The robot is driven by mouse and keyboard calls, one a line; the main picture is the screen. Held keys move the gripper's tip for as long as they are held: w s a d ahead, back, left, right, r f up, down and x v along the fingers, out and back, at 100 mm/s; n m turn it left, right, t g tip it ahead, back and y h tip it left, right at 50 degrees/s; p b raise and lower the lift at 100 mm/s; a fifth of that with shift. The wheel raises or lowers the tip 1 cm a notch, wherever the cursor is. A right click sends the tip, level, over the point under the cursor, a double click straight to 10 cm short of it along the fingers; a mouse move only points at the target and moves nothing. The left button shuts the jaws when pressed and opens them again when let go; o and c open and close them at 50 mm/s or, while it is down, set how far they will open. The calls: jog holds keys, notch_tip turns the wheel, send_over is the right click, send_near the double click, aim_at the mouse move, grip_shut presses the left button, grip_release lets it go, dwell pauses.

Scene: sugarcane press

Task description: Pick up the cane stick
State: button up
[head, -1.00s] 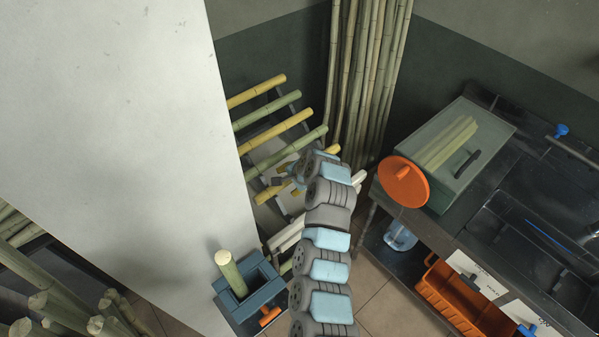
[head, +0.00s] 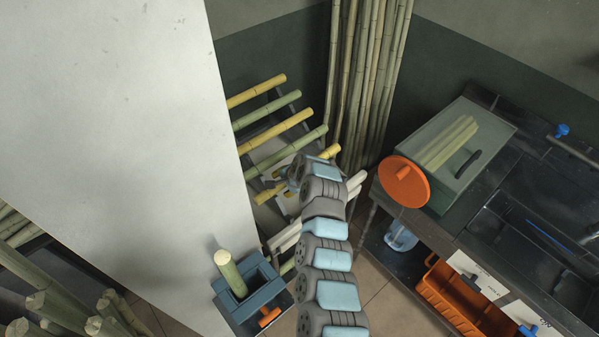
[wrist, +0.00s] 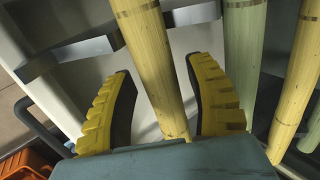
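Several yellow and green cane sticks lie on a slanted rack in the head view, one of them a yellow cane stick (head: 276,132). In the wrist view, a yellow cane stick (wrist: 151,62) runs between the two yellow ridged fingers of my gripper (wrist: 160,100). The fingers are open, with a gap visible on each side of the stick. In the head view my arm reaches toward the lower sticks of the rack and hides my gripper and part of those sticks.
More yellow and green sticks stand beside the gripper, such as a green one (wrist: 244,50). A grey metal rack bar (wrist: 80,52) crosses behind the stick. A blue holder (head: 262,283) with an upright cane piece stands near my arm. A dark bench (head: 480,235) is on the right.

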grip_shut()
jog(key=shift+r, duration=0.1)
